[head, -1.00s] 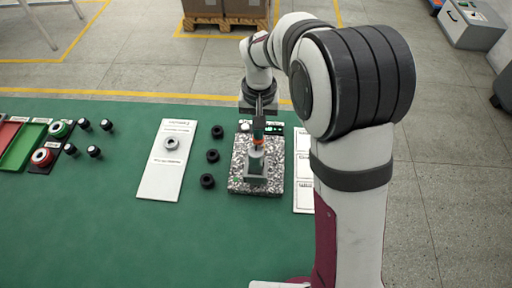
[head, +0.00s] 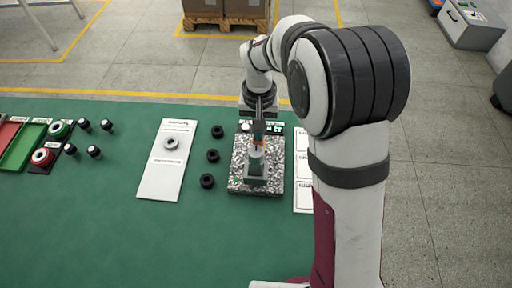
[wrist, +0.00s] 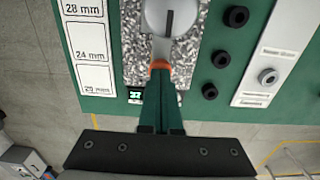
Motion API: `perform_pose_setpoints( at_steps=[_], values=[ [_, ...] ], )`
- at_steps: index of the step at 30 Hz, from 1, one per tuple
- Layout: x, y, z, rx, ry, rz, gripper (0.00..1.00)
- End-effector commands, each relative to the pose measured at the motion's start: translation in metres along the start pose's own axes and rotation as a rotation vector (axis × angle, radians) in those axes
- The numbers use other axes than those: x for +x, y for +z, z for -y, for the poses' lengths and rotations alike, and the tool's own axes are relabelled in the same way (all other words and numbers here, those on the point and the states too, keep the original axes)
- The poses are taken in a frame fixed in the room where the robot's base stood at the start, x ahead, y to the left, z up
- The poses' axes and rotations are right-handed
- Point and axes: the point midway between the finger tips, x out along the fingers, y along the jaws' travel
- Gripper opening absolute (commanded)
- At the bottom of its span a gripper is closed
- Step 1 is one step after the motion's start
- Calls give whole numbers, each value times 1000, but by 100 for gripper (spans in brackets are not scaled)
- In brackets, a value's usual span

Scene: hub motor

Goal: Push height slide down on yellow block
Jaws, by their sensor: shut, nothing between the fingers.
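The height gauge stands on a speckled granite base (head: 238,178), right of the table's middle. Its slide area shows an orange part (head: 258,147) just at my gripper's tips; the orange part also shows in the wrist view (wrist: 159,66), below a round grey-white top (wrist: 170,18). My gripper (head: 259,138) is shut and empty. In the wrist view its green fingers (wrist: 160,88) lie together, with their tips at the orange part; I cannot tell whether they touch. No yellow block can be made out; the gauge and gripper may hide it.
A small lit display (wrist: 137,96) is on the base beside my fingers. Black rings (head: 213,156) stand left of the base. A white sheet with a grey ring (head: 160,182) lies further left. A label card (head: 302,170) is at the right.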

Motion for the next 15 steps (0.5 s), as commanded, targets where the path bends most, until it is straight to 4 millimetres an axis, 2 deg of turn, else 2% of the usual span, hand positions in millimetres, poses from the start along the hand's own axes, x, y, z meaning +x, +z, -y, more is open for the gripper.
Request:
perform_pose_setpoints(
  at_steps=[15],
  values=[
    [-55,-1,0,-1,-1,-4,0]
  ],
)
